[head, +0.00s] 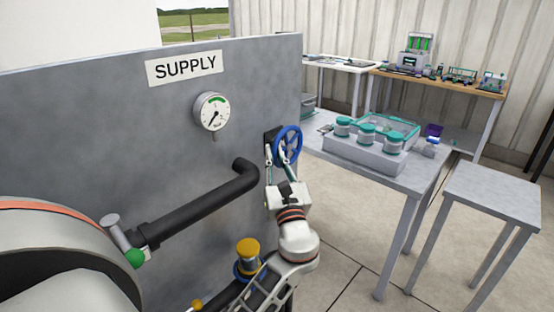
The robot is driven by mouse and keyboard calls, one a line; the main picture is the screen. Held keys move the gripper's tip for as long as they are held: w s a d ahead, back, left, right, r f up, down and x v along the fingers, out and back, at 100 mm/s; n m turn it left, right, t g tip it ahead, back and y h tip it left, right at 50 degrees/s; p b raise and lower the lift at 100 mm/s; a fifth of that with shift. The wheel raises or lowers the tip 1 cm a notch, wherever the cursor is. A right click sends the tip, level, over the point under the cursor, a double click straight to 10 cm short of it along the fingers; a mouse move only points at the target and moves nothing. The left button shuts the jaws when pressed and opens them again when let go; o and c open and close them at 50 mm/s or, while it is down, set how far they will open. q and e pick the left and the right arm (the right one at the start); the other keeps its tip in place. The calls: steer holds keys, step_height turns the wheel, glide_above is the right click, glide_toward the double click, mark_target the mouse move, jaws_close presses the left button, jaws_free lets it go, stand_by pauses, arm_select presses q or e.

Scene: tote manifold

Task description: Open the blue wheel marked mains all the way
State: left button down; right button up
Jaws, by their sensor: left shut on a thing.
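The blue wheel (289,143) is mounted near the right edge of the grey supply panel, with its rim turned partly edge-on. My left gripper (277,156) is at the wheel's near side, its fingers shut on the blue wheel. The fingers and the dark mount hide part of the wheel's left side. I cannot read a "mains" mark on or near it. My right gripper is not in view.
The grey panel (110,120) carries a SUPPLY sign (185,67), a round gauge (211,112) and a black pipe (200,208). A grey table (405,178) with teal-lidded jars stands right, beside a smaller table (493,192).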

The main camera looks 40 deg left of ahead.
arm_select(q)
steer(key=shift+f, duration=0.2)
steer(key=c, duration=2.4)
jaws_free()
steer(key=shift+r, duration=0.1)
steer(key=shift+o, duration=0.2)
steer(key=v, duration=1.2)
steer(key=shift+c, duration=0.2)
